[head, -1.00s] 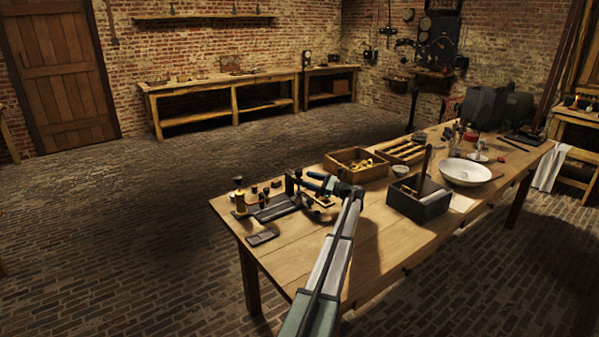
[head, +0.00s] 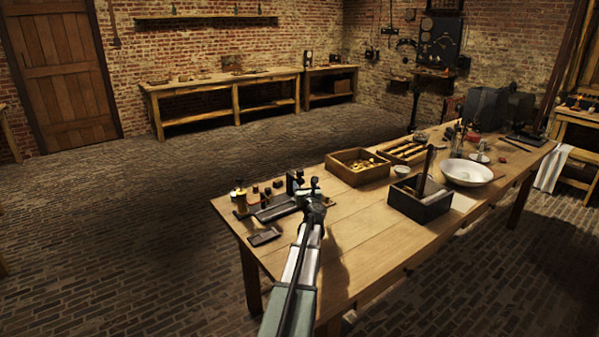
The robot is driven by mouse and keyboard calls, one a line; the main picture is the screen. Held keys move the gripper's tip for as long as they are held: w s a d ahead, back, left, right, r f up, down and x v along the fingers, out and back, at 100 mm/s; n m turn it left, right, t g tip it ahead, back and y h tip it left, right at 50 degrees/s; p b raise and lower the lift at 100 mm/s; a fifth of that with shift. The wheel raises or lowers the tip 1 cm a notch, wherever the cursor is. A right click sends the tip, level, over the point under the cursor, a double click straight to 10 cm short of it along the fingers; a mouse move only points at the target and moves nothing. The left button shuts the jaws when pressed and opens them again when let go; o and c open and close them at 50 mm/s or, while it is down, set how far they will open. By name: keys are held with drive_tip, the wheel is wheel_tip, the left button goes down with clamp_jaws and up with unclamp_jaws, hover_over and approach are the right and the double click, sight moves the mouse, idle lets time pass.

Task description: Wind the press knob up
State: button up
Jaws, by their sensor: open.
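My gripper (head: 315,200) is at the end of my arm, over the left part of the workbench. It is open, and I can make out nothing held in it. Its fingers are small and mostly hidden by my own wrist. A dark upright frame (head: 292,184), which looks like the press, stands just behind and left of my gripper. I cannot clearly pick out the press knob; my arm end covers part of that spot. I cannot tell whether my gripper touches the press.
To the right are a wooden box of brass parts (head: 342,173), a dark box (head: 408,207) and a white basin (head: 482,176).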

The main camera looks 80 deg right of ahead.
sight(300, 170)
drive_tip(key=shift+g, duration=0.4)
drive_tip(key=x, duration=1.3)
drive_tip(key=shift+d, duration=0.2)
drive_tip(key=c, duration=1)
drive_tip(key=shift+o, duration=0.2)
